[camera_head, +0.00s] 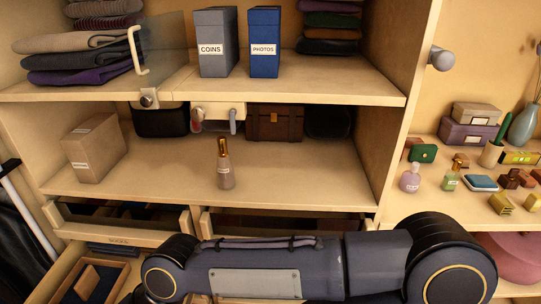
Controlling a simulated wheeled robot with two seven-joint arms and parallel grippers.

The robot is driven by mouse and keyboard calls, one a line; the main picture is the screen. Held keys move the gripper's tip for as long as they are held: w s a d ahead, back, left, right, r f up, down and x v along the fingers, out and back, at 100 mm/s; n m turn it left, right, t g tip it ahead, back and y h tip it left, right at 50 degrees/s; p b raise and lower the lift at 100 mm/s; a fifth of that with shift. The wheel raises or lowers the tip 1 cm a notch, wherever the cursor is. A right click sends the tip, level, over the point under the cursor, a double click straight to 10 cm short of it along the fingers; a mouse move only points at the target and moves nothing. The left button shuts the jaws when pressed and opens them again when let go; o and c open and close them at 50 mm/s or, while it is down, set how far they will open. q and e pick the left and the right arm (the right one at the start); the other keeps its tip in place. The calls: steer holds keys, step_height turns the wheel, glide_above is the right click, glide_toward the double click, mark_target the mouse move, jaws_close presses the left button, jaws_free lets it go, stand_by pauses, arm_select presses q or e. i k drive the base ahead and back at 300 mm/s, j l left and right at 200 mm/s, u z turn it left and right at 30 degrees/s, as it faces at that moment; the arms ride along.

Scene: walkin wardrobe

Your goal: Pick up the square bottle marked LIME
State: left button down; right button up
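A small green bottle (450,178) with a gold cap stands on the right-hand shelf; its label is too small to read, so I cannot confirm that it says LIME. A pink rounded bottle (410,178) stands to its left. A taller pinkish bottle (226,166) with a gold cap stands alone on the middle shelf, also without a readable label. One of my arms crosses the bottom of the view, below the shelves. Neither of my grippers is in view.
Around the green bottle are a blue-topped dish (482,183), a green box (423,153), several small blocks and a potted cactus (492,153). An upright divider (408,110) separates this shelf from the middle one. Drawers (120,222) stand open at the lower left.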

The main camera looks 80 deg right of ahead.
mark_target(451, 180)
steer(key=z, duration=4.05)
steer(key=i+u, duration=0.1)
steer(key=u, duration=0.3)
steer(key=i+l+u, duration=0.1)
steer(key=u, duration=0.35)
steer(key=l+u, duration=0.2)
steer(key=u, duration=0.2)
steer(key=i+l+u, duration=0.1)
steer(key=u, duration=0.3)
steer(key=l, duration=0.1)
